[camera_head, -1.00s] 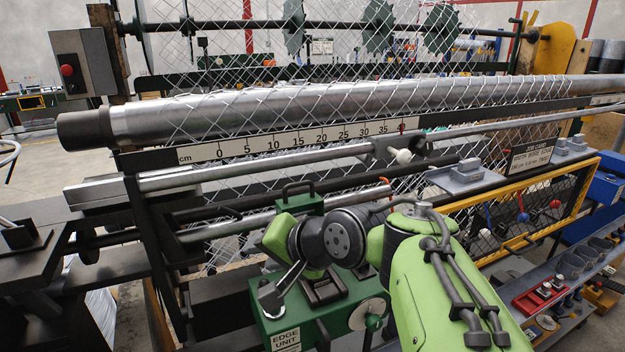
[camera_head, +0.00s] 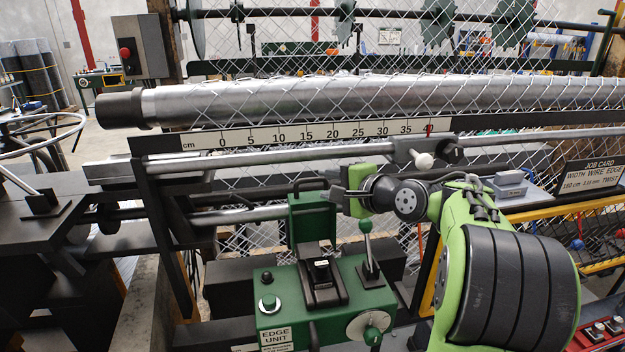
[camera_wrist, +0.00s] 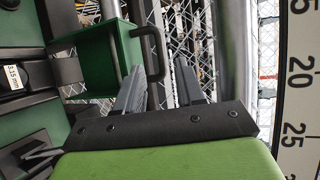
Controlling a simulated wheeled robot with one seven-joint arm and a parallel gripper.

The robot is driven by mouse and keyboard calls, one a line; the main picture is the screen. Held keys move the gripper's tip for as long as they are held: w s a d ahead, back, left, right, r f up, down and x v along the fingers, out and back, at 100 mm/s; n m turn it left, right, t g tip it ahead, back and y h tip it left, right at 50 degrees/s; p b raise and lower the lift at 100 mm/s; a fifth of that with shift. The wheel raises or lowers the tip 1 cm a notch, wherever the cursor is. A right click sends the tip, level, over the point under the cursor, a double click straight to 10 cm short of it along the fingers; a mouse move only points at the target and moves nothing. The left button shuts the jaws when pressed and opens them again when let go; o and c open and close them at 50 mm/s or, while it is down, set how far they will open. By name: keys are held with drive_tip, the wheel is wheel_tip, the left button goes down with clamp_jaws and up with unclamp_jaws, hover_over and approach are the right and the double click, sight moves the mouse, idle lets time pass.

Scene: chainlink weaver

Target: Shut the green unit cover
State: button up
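The edge unit (camera_head: 335,300) is a green box with a label, knobs and a lever. Its green cover (camera_head: 312,222) stands raised at the back of the unit, with a black bar handle (camera_head: 308,185) on top. My gripper (camera_head: 338,192) is just right of the cover's upper part, its fingers toward the cover. In the wrist view, my gripper (camera_wrist: 162,82) is open, with its two grey fingers apart. The cover (camera_wrist: 112,62) and its black handle (camera_wrist: 157,42) show near the left finger. Whether finger and handle touch cannot be told.
A scale bar (camera_head: 290,140) and a large steel roller (camera_head: 270,102) with chain-link mesh run behind the unit. A green-knobbed lever (camera_head: 367,250) stands just below my gripper. A job card (camera_head: 592,178) is at the right.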

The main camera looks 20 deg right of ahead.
sight(313, 181)
drive_tip(key=x, duration=0.7)
drive_tip(key=shift+s+a+r+p, duration=0.1)
drive_tip(key=shift+a+p, duration=0.05)
drive_tip(key=shift+p, duration=0.2)
clamp_jaws()
